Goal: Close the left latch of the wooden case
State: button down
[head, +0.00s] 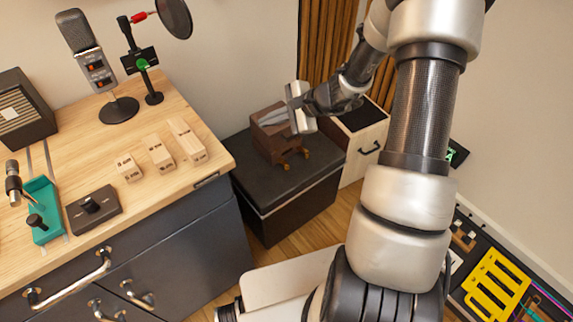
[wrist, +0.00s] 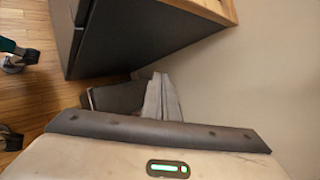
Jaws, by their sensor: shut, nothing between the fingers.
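The small brown wooden case (head: 268,132) stands on top of a dark box in the head view. Two brass-coloured latches show low on its front: the left latch (head: 285,165) and the right latch (head: 304,152). Both seem to stick out from the case, but they are too small to tell their exact position. My gripper (head: 271,117) is shut and empty, its grey fingers over or against the upper part of the case; contact is unclear. In the wrist view the shut fingers (wrist: 160,92) show beside a dark brown block-like shape, perhaps the case. No latch is visible there.
The dark box (head: 250,185) has bare top around the case. A light wooden cabinet (head: 365,140) stands close on the right. At left is a desk (head: 185,185) with wooden blocks (head: 160,155) and a microphone (head: 95,70). A pegboard with tools (head: 495,285) lies lower right.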

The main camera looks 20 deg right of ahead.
jog(key=w+d+f+m+t+h+b, duration=0.15)
jog(key=d+f+m, duration=0.25)
jog(key=f, duration=0.6)
jog(key=w+d+f+m+t+b, duration=0.2)
jog(key=d+f+m, duration=0.25)
jog(key=f, duration=0.45)
jog(key=m+h+b, duration=0.3)
jog(key=m, duration=0.4)
send_near(291, 180)
notch_tip(291, 180, up, 3)
jog(key=shift+s+d+t, duration=0.15)
jog(key=shift+d+t, duration=0.05)
jog(key=shift+t, duration=0.15)
jog(key=b+x, duration=0.2)
jog(key=x, duration=0.6)
jog(key=shift+a+f+b, duration=0.25)
jog(key=shift+f+b, duration=0.05)
jog(key=shift+b, duration=0.05)
jog(key=shift+x, duration=0.75)
jog(key=shift+r, duration=0.15)
jog(key=shift+r, duration=0.15)
